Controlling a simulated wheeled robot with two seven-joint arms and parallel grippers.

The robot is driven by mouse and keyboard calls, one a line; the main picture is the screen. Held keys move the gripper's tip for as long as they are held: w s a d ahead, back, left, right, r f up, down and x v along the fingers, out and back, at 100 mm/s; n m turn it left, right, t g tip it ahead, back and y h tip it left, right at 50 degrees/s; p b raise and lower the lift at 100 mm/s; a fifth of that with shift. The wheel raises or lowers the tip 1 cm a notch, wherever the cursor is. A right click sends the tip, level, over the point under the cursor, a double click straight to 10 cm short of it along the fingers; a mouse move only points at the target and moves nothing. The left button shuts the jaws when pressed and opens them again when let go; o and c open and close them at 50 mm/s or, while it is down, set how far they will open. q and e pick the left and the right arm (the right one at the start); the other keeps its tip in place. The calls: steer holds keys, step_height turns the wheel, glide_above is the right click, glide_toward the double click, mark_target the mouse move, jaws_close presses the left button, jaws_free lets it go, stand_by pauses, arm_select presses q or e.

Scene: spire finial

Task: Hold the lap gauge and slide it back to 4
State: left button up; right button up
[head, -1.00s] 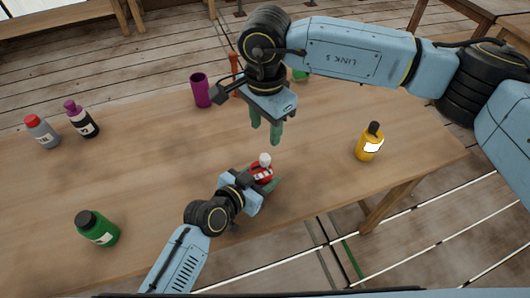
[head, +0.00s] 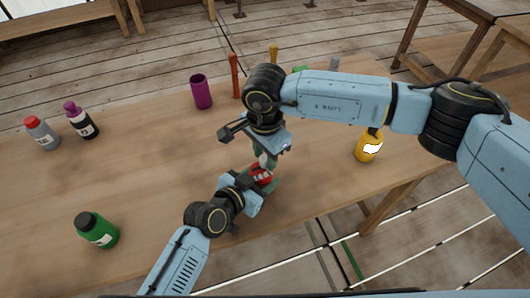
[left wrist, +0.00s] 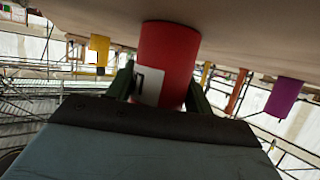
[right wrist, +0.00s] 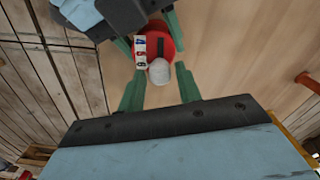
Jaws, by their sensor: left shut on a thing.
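The lap gauge is a red cylinder (head: 261,176) with a white number label and a pale grey-white knob on top. It stands on the table near the front edge. My left gripper (head: 256,184) is shut on its red body, which also fills the middle of the left wrist view (left wrist: 172,60). My right gripper (right wrist: 160,88) is open above the gauge, its green fingers apart on either side of the knob (right wrist: 159,72). In the right wrist view the label (right wrist: 140,51) shows a short row of digits, apparently 4, 5 and 6.
A yellow bottle (head: 367,150) stands to the right, partly behind my right arm. A green bottle (head: 97,229) is at the front left. A purple-capped bottle (head: 82,122) and a red-capped bottle (head: 42,133) stand far left. A purple cup (head: 202,92) is at the back.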

jaws_close()
steer(key=shift+s+a, duration=0.35)
steer(key=shift+a, duration=0.5)
steer(key=shift+s+a, duration=0.35)
steer(key=shift+a, duration=0.45)
steer(key=shift+o, duration=1.7)
jaws_free()
steer(key=shift+d, duration=0.1)
step_height(320, 180, up, 12)
arm_select(q)
steer(key=o, duration=1.1)
